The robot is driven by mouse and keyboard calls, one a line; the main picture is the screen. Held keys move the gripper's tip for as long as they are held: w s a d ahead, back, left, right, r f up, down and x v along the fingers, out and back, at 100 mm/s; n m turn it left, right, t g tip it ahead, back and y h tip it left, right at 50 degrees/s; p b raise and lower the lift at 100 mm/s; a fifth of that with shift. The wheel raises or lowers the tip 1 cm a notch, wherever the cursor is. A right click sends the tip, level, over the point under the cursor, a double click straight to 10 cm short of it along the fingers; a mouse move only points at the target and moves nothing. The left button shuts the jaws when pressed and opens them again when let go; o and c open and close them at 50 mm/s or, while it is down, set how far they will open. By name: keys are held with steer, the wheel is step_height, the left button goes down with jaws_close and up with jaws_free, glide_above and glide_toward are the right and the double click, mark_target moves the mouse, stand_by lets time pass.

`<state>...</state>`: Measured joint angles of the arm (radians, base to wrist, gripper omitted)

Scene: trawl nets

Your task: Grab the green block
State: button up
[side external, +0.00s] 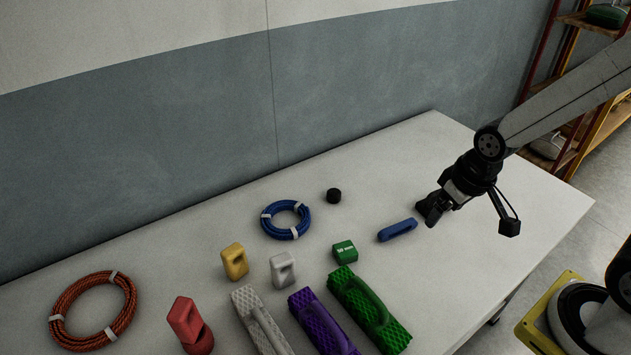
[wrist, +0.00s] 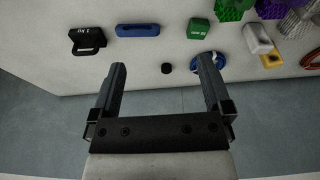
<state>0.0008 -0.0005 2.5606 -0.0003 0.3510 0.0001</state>
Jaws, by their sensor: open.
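The green block (side external: 344,251) is a small box with white lettering on its side. It sits on the white table (side external: 420,150), just behind the long green textured piece. In the wrist view the green block (wrist: 198,29) stands near the top, right of centre and beyond my fingertips. My gripper (side external: 428,212) is above the table to the right of the green block, with the blue bar between them in the side view. In the wrist view my gripper (wrist: 162,68) shows two fingers spread apart with nothing between them.
A blue bar (side external: 397,230), blue rope coil (side external: 286,219) and black cylinder (side external: 334,195) lie near the block. Green (side external: 368,309), purple (side external: 322,322) and grey (side external: 260,322) textured pieces stand in front. Yellow (side external: 235,262) and white (side external: 283,270) blocks are left. The table's back right is clear.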

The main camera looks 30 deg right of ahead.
steer(key=shift+w, duration=0.15)
stand_by(0.6)
steer(key=n+g, duration=0.2)
steer(key=n, duration=1.3)
glide_above(346, 248)
steer(key=f, duration=1.3)
steer(key=shift+s+d+f, duration=0.15)
steer(key=shift+s+f, duration=0.1)
steer(key=shift+f, duration=0.1)
steer(key=shift+w+a+f+g, duration=0.25)
steer(key=shift+f+g, duration=0.05)
steer(key=shift+f, duration=0.2)
steer(key=shift+f, duration=0.1)
steer(key=shift+f, duration=1.2)
